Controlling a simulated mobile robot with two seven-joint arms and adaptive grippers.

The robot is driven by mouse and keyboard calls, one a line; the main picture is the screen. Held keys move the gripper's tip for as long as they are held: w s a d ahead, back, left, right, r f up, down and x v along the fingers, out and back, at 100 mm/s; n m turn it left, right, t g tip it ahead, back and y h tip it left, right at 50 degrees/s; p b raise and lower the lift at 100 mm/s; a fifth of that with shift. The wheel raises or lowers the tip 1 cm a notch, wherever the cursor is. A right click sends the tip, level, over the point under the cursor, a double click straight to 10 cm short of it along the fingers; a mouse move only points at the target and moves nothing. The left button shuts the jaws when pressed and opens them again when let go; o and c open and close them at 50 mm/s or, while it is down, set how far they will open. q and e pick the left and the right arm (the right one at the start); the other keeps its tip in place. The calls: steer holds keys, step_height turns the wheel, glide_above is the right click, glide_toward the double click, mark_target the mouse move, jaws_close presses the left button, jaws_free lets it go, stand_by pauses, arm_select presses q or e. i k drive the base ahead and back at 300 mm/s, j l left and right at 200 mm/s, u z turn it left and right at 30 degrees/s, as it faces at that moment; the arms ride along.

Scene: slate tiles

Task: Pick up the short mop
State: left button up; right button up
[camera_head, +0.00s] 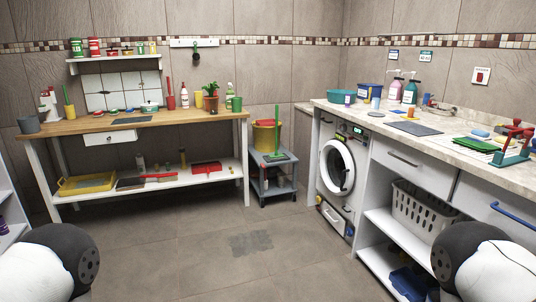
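A short mop with an upright green handle (277,130) and a flat green head (276,157) stands on the top of a small grey cart (273,172). The cart is between the wooden workbench and the washing machine. The mop leans little and is just in front of a yellow and red bucket (265,135). Rounded black and white links of my two arms show at the bottom left and bottom right corners. Neither of my grippers shows in this view, and both arms are far from the mop.
The workbench (130,125) holds bottles, a plant and tools, with a lower shelf of brushes and a yellow tray (87,184). A counter (400,125) with a washing machine (337,165) and a basket (420,210) runs along the right. The tiled floor (210,260) in the middle is clear.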

mark_target(276, 156)
steer(key=i, duration=2.3)
